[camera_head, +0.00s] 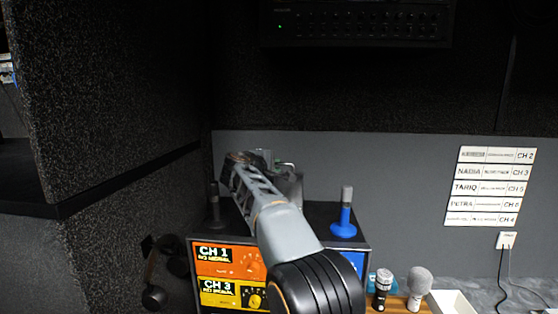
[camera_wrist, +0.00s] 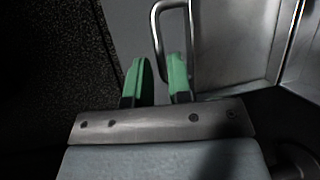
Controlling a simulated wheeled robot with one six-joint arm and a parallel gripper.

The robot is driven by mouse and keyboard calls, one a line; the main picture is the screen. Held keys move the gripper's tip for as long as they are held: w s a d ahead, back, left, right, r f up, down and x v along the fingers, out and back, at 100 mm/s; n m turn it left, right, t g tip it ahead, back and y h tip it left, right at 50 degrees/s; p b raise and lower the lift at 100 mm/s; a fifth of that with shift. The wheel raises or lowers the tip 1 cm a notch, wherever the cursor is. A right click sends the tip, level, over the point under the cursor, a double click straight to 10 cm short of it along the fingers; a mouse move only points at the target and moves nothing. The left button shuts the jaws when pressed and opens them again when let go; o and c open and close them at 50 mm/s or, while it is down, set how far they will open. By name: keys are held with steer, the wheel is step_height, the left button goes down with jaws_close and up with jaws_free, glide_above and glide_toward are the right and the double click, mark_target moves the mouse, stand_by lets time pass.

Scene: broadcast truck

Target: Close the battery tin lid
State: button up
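The battery tin appears as a grey metal box (camera_wrist: 235,40) with a raised rim in the wrist view. A bent metal loop handle (camera_wrist: 156,28) stands at its left, with its lower end close to my fingers. My gripper (camera_wrist: 159,74) has two green fingers with a gap between them. The loop's near end reaches toward that gap and is partly hidden by the right finger; I cannot tell whether they touch. In the head view my gripper (camera_head: 262,160) is over the back of the black cabinet top. A grey metal part (camera_head: 291,188) shows beside my arm, which hides most of it.
The black cabinet (camera_head: 318,214) has orange and yellow labelled fronts. A blue-based microphone (camera_head: 343,220) stands right of my arm, and a dark one (camera_head: 214,208) stands left. Headphones (camera_head: 158,268) hang at the left. A rack unit (camera_head: 355,24) is overhead; a grey wall stands behind.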

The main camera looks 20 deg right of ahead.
mark_target(278, 164)
steer(key=shift+p+x, duration=0.5)
steer(key=shift+x, duration=1.3)
steer(key=shift+c, duration=0.5)
jaws_close()
